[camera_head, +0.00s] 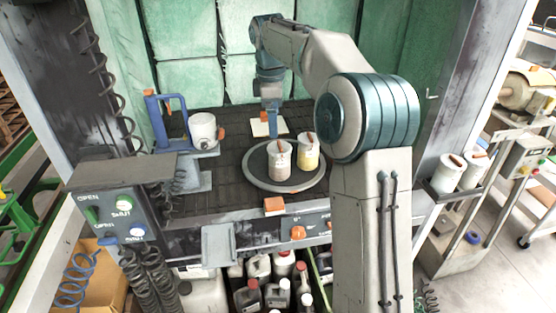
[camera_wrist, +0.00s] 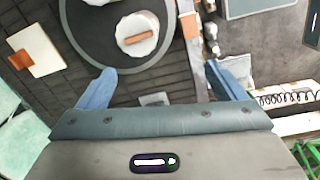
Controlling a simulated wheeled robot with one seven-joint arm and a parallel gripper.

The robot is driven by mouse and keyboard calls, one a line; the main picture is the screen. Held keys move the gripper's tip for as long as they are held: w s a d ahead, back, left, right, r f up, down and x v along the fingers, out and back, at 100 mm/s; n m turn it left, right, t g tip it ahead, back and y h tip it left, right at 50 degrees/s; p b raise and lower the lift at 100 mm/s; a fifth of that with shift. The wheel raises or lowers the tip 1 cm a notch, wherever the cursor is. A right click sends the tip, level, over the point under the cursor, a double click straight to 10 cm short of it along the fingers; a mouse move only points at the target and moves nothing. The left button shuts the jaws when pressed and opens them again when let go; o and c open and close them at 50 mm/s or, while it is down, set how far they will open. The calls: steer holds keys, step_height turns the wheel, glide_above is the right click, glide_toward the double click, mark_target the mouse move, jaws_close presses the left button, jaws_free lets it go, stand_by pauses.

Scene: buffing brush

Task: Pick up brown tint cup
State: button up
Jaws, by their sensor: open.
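The brown tint cup (camera_head: 280,163) is a pale cup with brownish staining and a brown bar across its top. In the wrist view the cup (camera_wrist: 137,35) is seen from above, beyond and between the fingertips. My gripper (camera_head: 272,122) hangs behind and left of the cup in the head view. Its blue fingers (camera_wrist: 165,82) are wide apart with nothing between them in the wrist view. The gripper is partly hidden in the head view.
A yellowish cup (camera_head: 307,156) stands close beside the brown one on the turntable. A pale square pad with an orange block (camera_wrist: 35,48) lies behind. Two more cups (camera_head: 447,173) stand outside at right.

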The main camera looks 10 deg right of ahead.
mark_target(279, 152)
steer(key=w+f, duration=0.1)
steer(key=f, duration=0.2)
steer(key=w+d+f+n, duration=0.1)
steer(key=w+f, duration=0.1)
steer(key=f, duration=0.1)
steer(key=w+d+f+n, duration=0.1)
steer(key=w+f, duration=0.1)
steer(key=f, duration=0.1)
steer(key=shift+f+g+y, duration=0.3)
steer(key=shift+f, duration=0.05)
steer(key=shift+s+d+f+p, duration=0.15)
steer(key=shift+f+p, duration=0.2)
steer(key=shift+f, duration=1.05)
steer(key=shift+s+d+f+p, duration=0.15)
steer(key=shift+f+p, duration=0.2)
steer(key=shift+f, duration=1)
steer(key=shift+a, duration=0.1)
steer(key=c, duration=1.2)
